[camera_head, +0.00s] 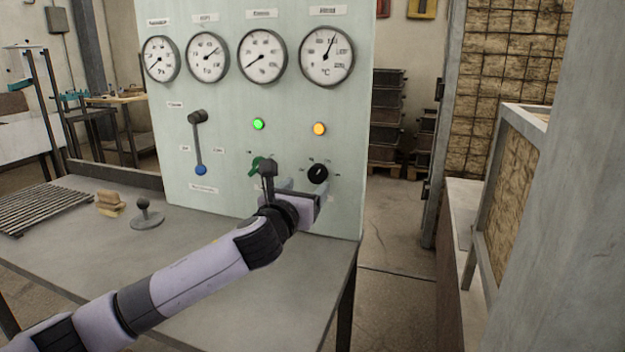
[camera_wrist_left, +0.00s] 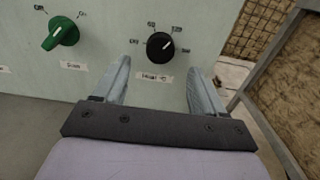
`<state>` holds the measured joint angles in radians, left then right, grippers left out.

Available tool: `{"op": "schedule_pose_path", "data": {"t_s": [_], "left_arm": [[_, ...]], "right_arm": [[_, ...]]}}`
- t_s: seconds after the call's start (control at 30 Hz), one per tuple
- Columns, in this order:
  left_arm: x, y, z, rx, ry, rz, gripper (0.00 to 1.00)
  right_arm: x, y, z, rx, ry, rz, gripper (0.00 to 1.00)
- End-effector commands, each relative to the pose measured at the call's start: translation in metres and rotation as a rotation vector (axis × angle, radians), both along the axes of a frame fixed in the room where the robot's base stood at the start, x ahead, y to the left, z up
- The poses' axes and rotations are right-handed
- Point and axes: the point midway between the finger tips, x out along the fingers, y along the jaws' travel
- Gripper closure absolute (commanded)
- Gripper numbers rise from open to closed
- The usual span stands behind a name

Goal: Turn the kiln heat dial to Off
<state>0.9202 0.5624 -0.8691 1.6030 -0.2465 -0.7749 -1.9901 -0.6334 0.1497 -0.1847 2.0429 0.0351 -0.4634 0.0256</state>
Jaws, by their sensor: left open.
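The black kiln heat dial (camera_head: 318,173) sits low on the right of the pale green panel. In the left wrist view the dial (camera_wrist_left: 160,46) shows between and beyond my fingertips, with small position labels around it and a label below; its pointer line is tilted and the labels are too small to read surely. My left gripper (camera_head: 303,190) is just in front of the panel, a little below the dial. In the left wrist view the gripper (camera_wrist_left: 158,80) is open and empty, its fingers apart on either side of the dial, not seen touching it. My right gripper is not in view.
A green dial (camera_wrist_left: 60,33) is left of the black one. Above are a green lamp (camera_head: 258,124), an amber lamp (camera_head: 319,129) and several gauges. A lever (camera_head: 198,145) is on the left. The grey table (camera_head: 190,255) holds a grate, blocks and a knobbed weight.

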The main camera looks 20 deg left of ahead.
Motion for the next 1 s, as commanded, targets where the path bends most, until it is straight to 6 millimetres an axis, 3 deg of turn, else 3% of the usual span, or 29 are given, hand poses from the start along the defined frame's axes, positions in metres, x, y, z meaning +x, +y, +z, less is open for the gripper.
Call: {"op": "schedule_pose_path", "data": {"t_s": [0.5, 0.97, 1.0], "left_arm": [[0.052, -0.002, 0.000, -0.004, 0.000, -0.001, 0.29], [0.058, -0.003, 0.000, -0.003, 0.000, -0.002, 0.29], [0.058, -0.003, 0.000, -0.003, 0.000, -0.002, 0.36]], "right_arm": [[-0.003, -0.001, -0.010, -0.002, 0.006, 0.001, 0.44], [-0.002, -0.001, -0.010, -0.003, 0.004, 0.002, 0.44], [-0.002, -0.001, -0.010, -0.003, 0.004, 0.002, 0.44]]}}
